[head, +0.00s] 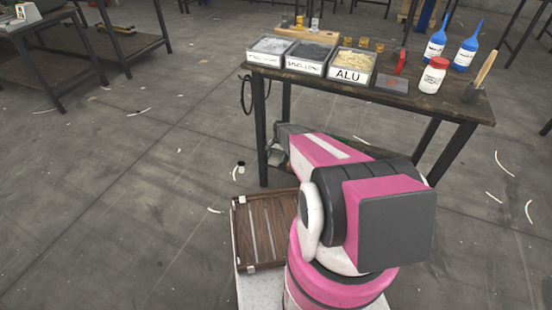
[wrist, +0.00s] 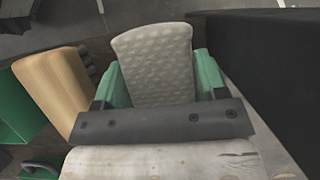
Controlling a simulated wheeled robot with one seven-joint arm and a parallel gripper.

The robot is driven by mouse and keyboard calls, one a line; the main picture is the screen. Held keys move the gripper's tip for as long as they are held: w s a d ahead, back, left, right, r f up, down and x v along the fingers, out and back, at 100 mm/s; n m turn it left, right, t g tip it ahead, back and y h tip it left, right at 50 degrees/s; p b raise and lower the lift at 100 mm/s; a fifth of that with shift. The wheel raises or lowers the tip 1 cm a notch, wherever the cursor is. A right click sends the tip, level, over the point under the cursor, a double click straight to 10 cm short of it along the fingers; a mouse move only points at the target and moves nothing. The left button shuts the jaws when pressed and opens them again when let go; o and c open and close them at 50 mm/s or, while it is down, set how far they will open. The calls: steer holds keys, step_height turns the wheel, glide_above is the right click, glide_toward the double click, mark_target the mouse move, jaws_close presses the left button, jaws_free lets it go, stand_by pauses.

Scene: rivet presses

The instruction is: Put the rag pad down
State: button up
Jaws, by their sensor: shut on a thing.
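The rag pad (wrist: 152,55), pale grey with a dimpled surface, is between the two green fingers of my gripper (wrist: 158,80) in the wrist view. The fingers are shut on its sides and it sticks out beyond them. What lies under the pad is hidden, so I cannot tell whether it touches anything. In the head view my pink and black arm reaches toward the near left leg of the workbench (head: 440,102). It hides most of my gripper, and the pad cannot be made out there.
On the bench stand labelled bins including an ALU bin (head: 348,75), a red-capped white jar (head: 433,76), blue bottles (head: 467,48) and a brush (head: 480,77). In the wrist view a tan block (wrist: 50,88) is close left of my gripper; a dark panel (wrist: 270,70) is right.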

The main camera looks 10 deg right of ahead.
steer(key=shift+f, duration=0.7)
steer(key=o, duration=0.8)
steer(key=shift+f, duration=0.15)
steer(key=shift+d, duration=0.1)
steer(key=shift+o, duration=0.2)
steer(key=v, duration=1.1)
steer(key=shift+s+r, duration=0.1)
steer(key=shift+r, duration=0.4)
steer(key=s+a+r+n+t+h, duration=0.2)
steer(key=s+r+n, duration=0.4)
steer(key=s+r, duration=1.6)
steer(key=shift+s+a+r+n+t, duration=0.25)
steer(key=shift+s+n+t, duration=0.15)
steer(key=shift+s+t, duration=0.4)
